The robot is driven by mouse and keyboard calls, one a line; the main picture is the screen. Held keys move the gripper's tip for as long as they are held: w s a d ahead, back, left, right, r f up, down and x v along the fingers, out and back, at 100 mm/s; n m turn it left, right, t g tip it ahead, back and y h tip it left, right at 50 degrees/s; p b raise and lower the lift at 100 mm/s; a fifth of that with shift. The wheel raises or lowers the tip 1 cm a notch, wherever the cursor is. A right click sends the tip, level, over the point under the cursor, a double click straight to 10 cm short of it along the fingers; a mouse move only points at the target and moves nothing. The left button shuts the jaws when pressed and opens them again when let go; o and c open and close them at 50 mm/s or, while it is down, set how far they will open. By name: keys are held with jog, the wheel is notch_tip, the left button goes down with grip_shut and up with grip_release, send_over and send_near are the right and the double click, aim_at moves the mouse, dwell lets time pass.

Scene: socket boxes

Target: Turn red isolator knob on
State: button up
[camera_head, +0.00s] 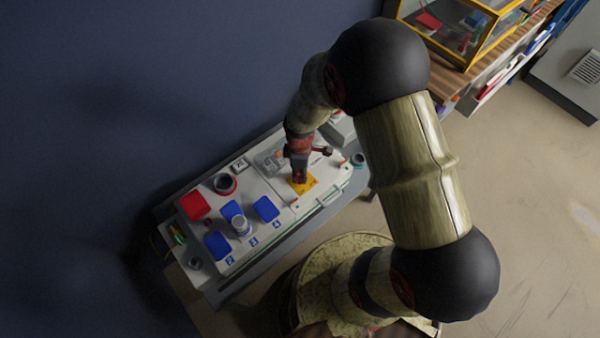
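The socket box (275,222) is a light grey unit lying along the dark blue wall. A yellow plate (308,187) sits on its top face, right of the middle. A dark red part, which may be the red isolator knob, shows at the plate, but my gripper covers much of this spot and the knob's angle cannot be read. My gripper (299,172) points down over the yellow plate, very close to it or touching. Its fingers are small and dark here, so I cannot tell whether they are open or shut on the knob.
Left of the plate are a red socket cover (195,205), several blue covers (266,209), a pale cylindrical plug (240,226) and a dark round socket (224,184). A yellow-framed glass case (470,35) stands on a wooden bench at upper right.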

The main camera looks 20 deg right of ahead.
grip_shut()
jog(key=shift+m+p, duration=0.35)
jog(key=shift+m, duration=0.05)
jog(key=m+p, duration=0.1)
jog(key=m, duration=0.2)
jog(key=shift+r+p, duration=0.1)
jog(key=shift+p, duration=0.3)
jog(key=m+p, duration=0.2)
jog(key=m, duration=0.2)
jog(key=shift+m, duration=0.3)
jog(key=m+p, duration=0.2)
jog(key=m, duration=0.3)
jog(key=m+p, duration=0.1)
jog(key=m, duration=0.3)
jog(key=shift+m, duration=0.4)
